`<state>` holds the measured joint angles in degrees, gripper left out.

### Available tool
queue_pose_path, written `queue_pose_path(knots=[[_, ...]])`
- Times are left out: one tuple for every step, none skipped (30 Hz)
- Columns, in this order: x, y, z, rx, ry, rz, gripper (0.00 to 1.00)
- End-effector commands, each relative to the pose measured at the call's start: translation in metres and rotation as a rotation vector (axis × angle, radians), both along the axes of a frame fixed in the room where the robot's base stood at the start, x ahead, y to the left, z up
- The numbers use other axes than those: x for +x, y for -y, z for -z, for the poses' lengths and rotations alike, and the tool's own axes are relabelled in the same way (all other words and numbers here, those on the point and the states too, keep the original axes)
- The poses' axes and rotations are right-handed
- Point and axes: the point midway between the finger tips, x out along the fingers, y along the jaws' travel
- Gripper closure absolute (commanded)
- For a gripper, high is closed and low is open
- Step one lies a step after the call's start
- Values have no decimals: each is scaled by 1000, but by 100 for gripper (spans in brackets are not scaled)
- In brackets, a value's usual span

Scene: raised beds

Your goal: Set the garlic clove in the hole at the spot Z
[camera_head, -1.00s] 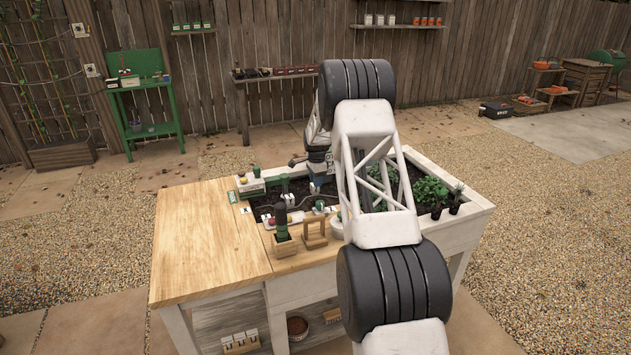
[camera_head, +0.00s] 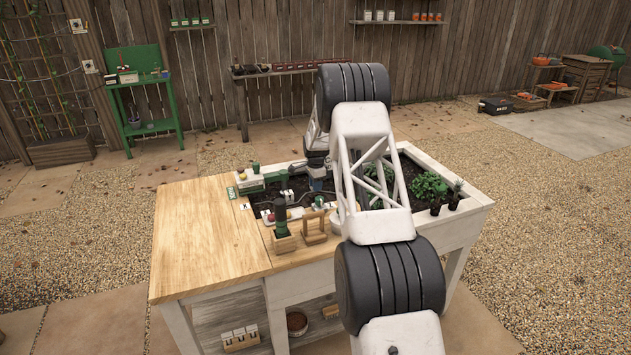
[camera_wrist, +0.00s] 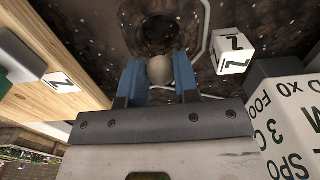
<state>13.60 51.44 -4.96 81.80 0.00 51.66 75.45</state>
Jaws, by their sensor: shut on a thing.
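My gripper (camera_wrist: 160,78) is shut on the garlic clove (camera_wrist: 160,70), a pale rounded thing between its two blue fingers in the wrist view. The hole (camera_wrist: 162,35) is a dark round opening in the soil, just beyond the clove in that view. I cannot tell the clove's height above the soil. A white block marked Z (camera_wrist: 234,52) sits to the right of the hole. In the head view my arm hides most of the gripper, and the clove cannot be made out.
A light hose (camera_wrist: 204,22) runs beside the hole. A white box with black lettering (camera_wrist: 290,125) stands close on the right. The wooden worktop (camera_wrist: 45,92) with another marked block (camera_wrist: 60,82) lies at left. Leafy green plants (camera_head: 428,186) grow at the bed's right.

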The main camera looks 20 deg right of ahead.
Motion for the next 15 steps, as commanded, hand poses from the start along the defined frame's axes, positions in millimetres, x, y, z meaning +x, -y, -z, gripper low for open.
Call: queue_pose_path(knots=[[0,0,5,0,-2,0,84],[-1,0,8,1,-3,0,84],[-1,0,12,1,-3,0,84],[-1,0,14,1,-3,0,84],[0,0,17,1,-2,0,84],[0,0,20,1,-2,0,84],[0,0,23,1,-2,0,84],[0,0,25,0,-2,0,84],[0,0,28,0,-2,0,84],[0,0,31,0,-1,0,84],[0,0,33,0,-1,0,84],[0,0,36,0,-1,0,84],[0,0,38,0,-1,0,84],[0,0,40,0,-2,0,84],[0,0,42,1,-2,0,84]])
